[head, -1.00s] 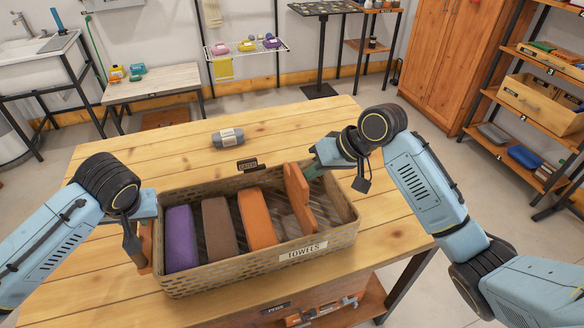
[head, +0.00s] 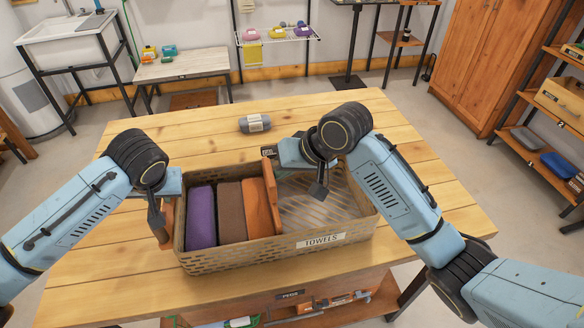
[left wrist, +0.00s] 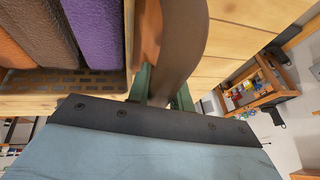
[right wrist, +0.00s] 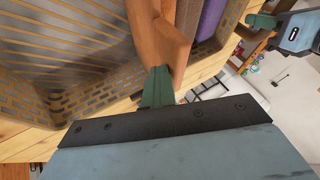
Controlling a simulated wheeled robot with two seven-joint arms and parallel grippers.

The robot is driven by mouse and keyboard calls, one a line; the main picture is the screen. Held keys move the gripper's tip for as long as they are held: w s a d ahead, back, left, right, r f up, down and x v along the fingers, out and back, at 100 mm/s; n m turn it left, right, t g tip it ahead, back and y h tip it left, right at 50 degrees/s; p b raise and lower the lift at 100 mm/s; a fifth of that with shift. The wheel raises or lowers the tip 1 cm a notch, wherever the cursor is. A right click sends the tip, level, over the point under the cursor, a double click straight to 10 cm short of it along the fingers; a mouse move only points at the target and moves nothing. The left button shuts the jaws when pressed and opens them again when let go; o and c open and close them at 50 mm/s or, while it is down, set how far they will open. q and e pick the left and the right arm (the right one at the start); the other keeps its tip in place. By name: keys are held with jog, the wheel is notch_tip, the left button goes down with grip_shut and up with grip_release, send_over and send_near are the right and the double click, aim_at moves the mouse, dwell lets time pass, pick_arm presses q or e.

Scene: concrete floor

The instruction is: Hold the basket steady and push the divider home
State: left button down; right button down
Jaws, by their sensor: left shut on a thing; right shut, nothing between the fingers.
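The woven basket (head: 317,258) with a TOWELS label stands on the wooden table. Purple (head: 201,218), brown (head: 231,212) and orange (head: 257,212) towels stand in its left part. The wooden divider (head: 271,185) stands upright right of the orange towel, close against it. My left gripper (head: 163,222) is shut on the brown handle (left wrist: 190,45) at the basket's left end. My right gripper (head: 281,170) is shut and empty, its fingertips against the divider's right face, as the right wrist view (right wrist: 158,85) shows. The divider's lower edge is partly hidden.
The basket's right part is empty, its slatted floor (head: 315,205) bare. A grey rolled bundle (head: 255,123) lies on the table (head: 420,180) behind the basket.

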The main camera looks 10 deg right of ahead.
pick_arm(q)
jog(key=shift+d, duration=0.5)
pick_arm(e)
jog(key=shift+s+a, duration=0.2)
jog(key=shift+a, duration=0.25)
jog(key=shift+d, duration=0.1)
pick_arm(q)
jog(key=shift+a, duration=0.35)
pick_arm(e)
jog(key=s+d+r, duration=0.3)
jog(key=d+r, duration=0.5)
jog(key=d, duration=0.1)
jog(key=shift+s+d, duration=0.2)
pick_arm(q)
jog(key=c, duration=1.2)
grip_release()
jog(key=shift+o, duration=0.2)
